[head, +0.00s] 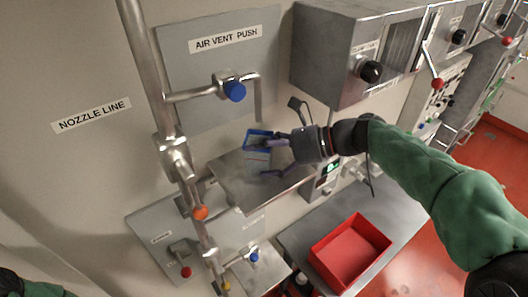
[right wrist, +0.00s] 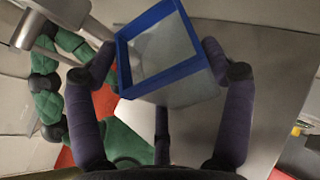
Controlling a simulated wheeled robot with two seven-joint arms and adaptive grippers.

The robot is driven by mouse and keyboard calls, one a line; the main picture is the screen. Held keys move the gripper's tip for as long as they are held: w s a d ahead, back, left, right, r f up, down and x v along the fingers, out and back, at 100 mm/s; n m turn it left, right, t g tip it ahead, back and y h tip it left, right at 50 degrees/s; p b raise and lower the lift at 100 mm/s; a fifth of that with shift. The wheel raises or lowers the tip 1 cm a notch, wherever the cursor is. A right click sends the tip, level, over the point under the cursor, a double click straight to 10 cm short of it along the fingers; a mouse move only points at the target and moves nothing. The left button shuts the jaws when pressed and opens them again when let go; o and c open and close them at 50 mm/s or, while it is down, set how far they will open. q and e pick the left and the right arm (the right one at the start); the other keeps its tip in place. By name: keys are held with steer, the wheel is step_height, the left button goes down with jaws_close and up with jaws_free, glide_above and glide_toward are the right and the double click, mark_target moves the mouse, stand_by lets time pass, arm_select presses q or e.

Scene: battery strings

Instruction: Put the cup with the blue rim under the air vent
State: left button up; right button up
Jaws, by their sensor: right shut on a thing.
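The cup with the blue rim (head: 258,161) is a square, grey-sided container at the metal shelf in the head view. My right gripper (head: 270,156) is shut on it, coming from the right. In the right wrist view the square blue rim (right wrist: 123,62) shows between the dark fingers; the cup looks empty. The air vent pipe (head: 258,98) bends down above the cup, beside a blue knob (head: 235,91) and below the label "AIR VENT PUSH" (head: 226,39). I cannot tell whether the cup touches the shelf. My left gripper is out of view.
The metal shelf (head: 232,186) lies around and below the cup. A vertical pipe (head: 150,70) with an orange knob (head: 201,212) stands to the left. A grey control box (head: 325,55) juts out at upper right. A red tray (head: 350,250) sits on the lower counter.

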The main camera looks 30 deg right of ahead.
steer(key=shift+f, duration=0.2)
steer(key=o, duration=1)
steer(key=shift+o, duration=0.2)
steer(key=shift+r, duration=0.15)
steer(key=shift+s+d+r, duration=0.1)
steer(key=shift+d, duration=0.1)
steer(key=b+v, duration=0.2)
steer(key=v, duration=0.9)
steer(key=shift+s+d+r, duration=0.2)
steer(key=shift+d, duration=0.05)
